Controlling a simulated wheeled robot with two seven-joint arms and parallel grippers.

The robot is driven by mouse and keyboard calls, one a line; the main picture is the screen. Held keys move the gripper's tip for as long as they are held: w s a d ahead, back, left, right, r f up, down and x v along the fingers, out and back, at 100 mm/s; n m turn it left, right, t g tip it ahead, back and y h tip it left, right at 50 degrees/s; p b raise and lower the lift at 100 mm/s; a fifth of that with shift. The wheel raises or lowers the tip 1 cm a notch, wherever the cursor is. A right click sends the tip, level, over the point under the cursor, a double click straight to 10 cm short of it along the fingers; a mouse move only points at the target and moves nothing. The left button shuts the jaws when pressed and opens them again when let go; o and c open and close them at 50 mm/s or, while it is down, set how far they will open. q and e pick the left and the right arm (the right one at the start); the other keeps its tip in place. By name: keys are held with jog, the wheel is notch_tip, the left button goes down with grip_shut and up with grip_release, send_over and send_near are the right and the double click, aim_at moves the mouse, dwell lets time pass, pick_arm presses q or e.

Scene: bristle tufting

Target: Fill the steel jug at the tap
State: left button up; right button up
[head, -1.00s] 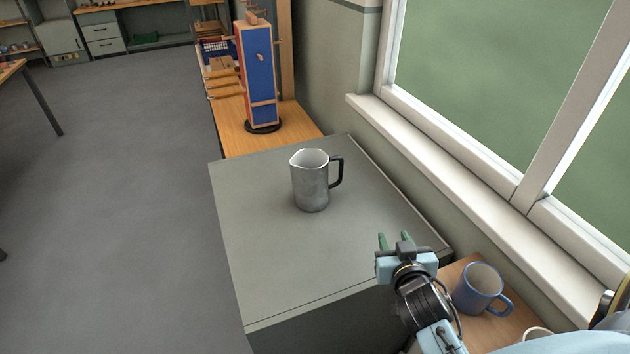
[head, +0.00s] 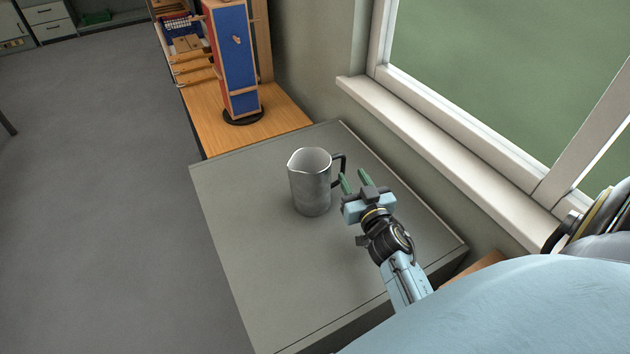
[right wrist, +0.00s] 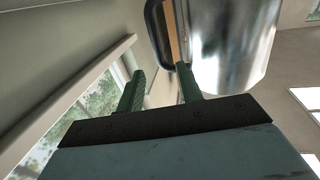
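The steel jug (head: 310,185) stands upright on the grey cabinet top, its black handle (head: 341,162) towards the right. My right gripper (head: 354,181) is open and empty beside the handle, its two green fingers apart. In the right wrist view the fingers (right wrist: 158,82) are spread. There the dark handle (right wrist: 153,25) shows just beyond the fingertips, and the shiny jug body (right wrist: 237,45) fills the upper right. I cannot tell whether the handle is between the fingers. No tap shows. My left gripper is out of view.
The grey cabinet top (head: 255,240) is otherwise clear around the jug. A wooden bench (head: 275,112) behind it holds a tall blue and red wooden stand (head: 233,60). The wall and window sill (head: 440,150) run along the right. Open floor (head: 90,200) lies left.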

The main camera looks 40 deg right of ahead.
aim_at(345, 161)
jog(key=shift+w+d, duration=0.2)
jog(key=shift+w, duration=0.45)
jog(key=shift+x, duration=1)
jog(key=x, duration=0.3)
jog(key=shift+w+d+r, duration=0.2)
jog(key=shift+w, duration=0.2)
jog(key=shift+c, duration=0.2)
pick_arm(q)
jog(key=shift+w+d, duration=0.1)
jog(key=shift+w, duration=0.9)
pick_arm(e)
grip_shut()
